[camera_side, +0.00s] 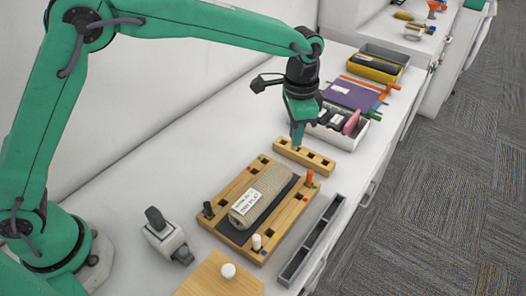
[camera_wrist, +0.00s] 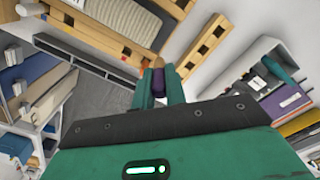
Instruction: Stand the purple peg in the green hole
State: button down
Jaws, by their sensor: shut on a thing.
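My gripper (camera_side: 297,138) points down just above and behind the small wooden rack (camera_side: 304,158). In the wrist view its two green fingers (camera_wrist: 159,88) are shut on the purple peg (camera_wrist: 159,80), with a tan piece beyond the peg's end. In the side view the fingers hide the peg. The wooden board (camera_side: 228,190) lies nearer the arm, with square holes in its rim and small coloured marks beside some. My gripper is beyond the board's far edge.
An orange peg (camera_side: 309,178), a white peg (camera_side: 256,241) and a dark peg (camera_side: 208,208) stand in the board. A rolled cloth (camera_side: 265,193) lies on it. A grey channel tray (camera_side: 312,240) runs alongside. A white box (camera_side: 355,137) stands beyond the rack.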

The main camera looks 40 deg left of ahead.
jog(key=shift+a, duration=0.15)
dwell(0.3)
jog(key=a+f+n, duration=0.3)
jog(key=a+n, duration=0.2)
jog(key=a, duration=0.3)
jog(key=shift+m, duration=0.3)
jog(key=shift+s+d+f, duration=0.1)
jog(key=shift+f, duration=1.85)
jog(key=shift+s+d+f, duration=0.1)
jog(key=shift+f, duration=1.85)
jog(key=shift+f, duration=0.1)
jog(key=c, duration=1.4)
grip_release()
jog(key=shift+c, duration=0.2)
notch_tip(320, 180, up, 12)
